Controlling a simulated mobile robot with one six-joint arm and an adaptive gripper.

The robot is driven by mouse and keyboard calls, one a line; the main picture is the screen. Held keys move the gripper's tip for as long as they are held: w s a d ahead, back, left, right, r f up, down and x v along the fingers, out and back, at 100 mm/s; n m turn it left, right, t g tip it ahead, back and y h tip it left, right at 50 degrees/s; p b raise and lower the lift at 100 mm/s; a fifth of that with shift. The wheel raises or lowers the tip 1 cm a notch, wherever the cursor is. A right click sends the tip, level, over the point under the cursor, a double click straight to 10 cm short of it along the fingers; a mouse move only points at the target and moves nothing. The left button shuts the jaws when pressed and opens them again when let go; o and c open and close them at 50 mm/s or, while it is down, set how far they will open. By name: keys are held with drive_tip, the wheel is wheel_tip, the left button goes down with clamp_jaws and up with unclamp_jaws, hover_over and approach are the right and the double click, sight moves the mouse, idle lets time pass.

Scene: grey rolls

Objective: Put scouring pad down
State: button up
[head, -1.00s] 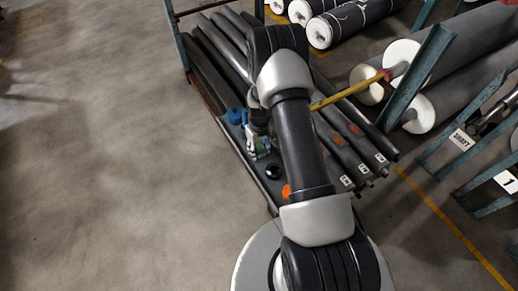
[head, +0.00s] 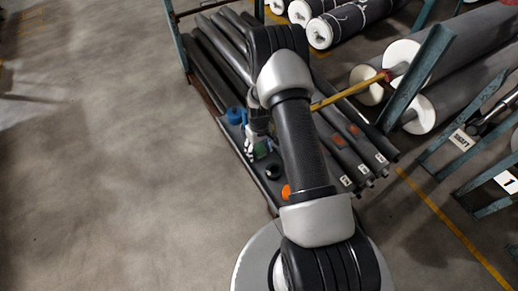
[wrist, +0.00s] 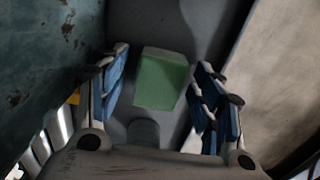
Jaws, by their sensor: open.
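The scouring pad is a pale green block (wrist: 162,79). In the wrist view it lies on a grey surface, between the two blue-padded fingers and apart from both. My gripper (wrist: 163,66) is open around it. In the head view my gripper (head: 254,150) is low over the dark shelf board (head: 240,146), left of my arm. The pad is too small and too covered there to make out clearly.
A small blue object (head: 236,115) and a round black object (head: 273,172) are near the gripper. An orange thing (head: 286,191) is partly hidden by my arm. Dark rolls (head: 362,152) lie to the right. A teal post (wrist: 45,70) stands close at left in the wrist view.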

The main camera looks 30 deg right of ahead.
wheel_tip(320, 180, up, 12)
drive_tip(key=p, duration=0.2)
wheel_tip(320, 180, up, 10)
hover_over(259, 149)
drive_tip(key=a, duration=0.2)
drive_tip(key=s+a+r+t, duration=0.1)
drive_tip(key=s+a+r, duration=0.2)
drive_tip(key=r, duration=0.4)
drive_tip(key=s+a+r+t, duration=0.1)
drive_tip(key=s+a+r, duration=0.1)
drive_tip(key=r, duration=0.4)
drive_tip(key=s+a+r+t, duration=0.1)
drive_tip(key=s+a+r, duration=0.1)
drive_tip(key=s, duration=0.4)
drive_tip(key=s+a+r, duration=0.3)
drive_tip(key=s+r, duration=0.2)
drive_tip(key=s, duration=0.2)
drive_tip(key=s+a+r+t, duration=0.1)
drive_tip(key=s+a+r, duration=0.1)
drive_tip(key=s+r, duration=0.2)
drive_tip(key=s, duration=0.3)
drive_tip(key=shift+s+a+t, duration=0.15)
drive_tip(key=shift+s+t, duration=0.1)
drive_tip(key=shift+t, duration=0.05)
